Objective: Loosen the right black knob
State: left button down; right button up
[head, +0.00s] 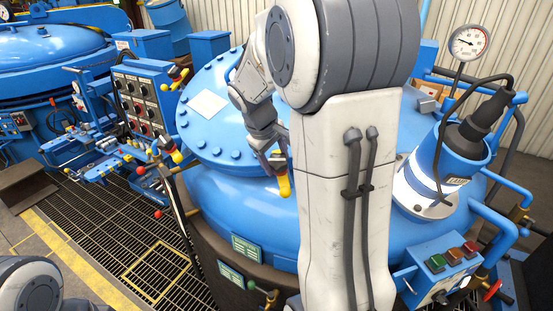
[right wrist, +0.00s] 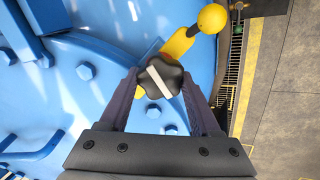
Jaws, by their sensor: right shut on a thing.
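The black knob (right wrist: 163,79), lobed with a white bar across its top, sits between the fingers of my right gripper (right wrist: 162,92) in the right wrist view. The fingers are shut on its sides. A yellow lever (right wrist: 178,46) runs out from under the knob and ends in a yellow ball (right wrist: 212,18). In the head view my right gripper (head: 276,152) is at the front of the blue furnace lid (head: 205,135), above the yellow lever (head: 284,185). The knob is hard to make out there. My left gripper is out of the picture.
A control panel (head: 141,104) with black dials stands left of the lid. A pressure gauge (head: 468,42) and a button box (head: 446,268) are on the right. Bolts (right wrist: 85,70) ring the lid. Open grating floor (head: 120,235) lies at front left.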

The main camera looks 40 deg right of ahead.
jog(key=o, duration=1.4)
jog(key=shift+w+r, duration=0.1)
jog(key=shift+w, duration=0.05)
jog(key=shift+c, duration=0.2)
jog(key=b+v, duration=0.2)
jog(key=v, duration=0.8)
jog(key=shift+r, duration=0.2)
jog(key=shift+a, duration=0.1)
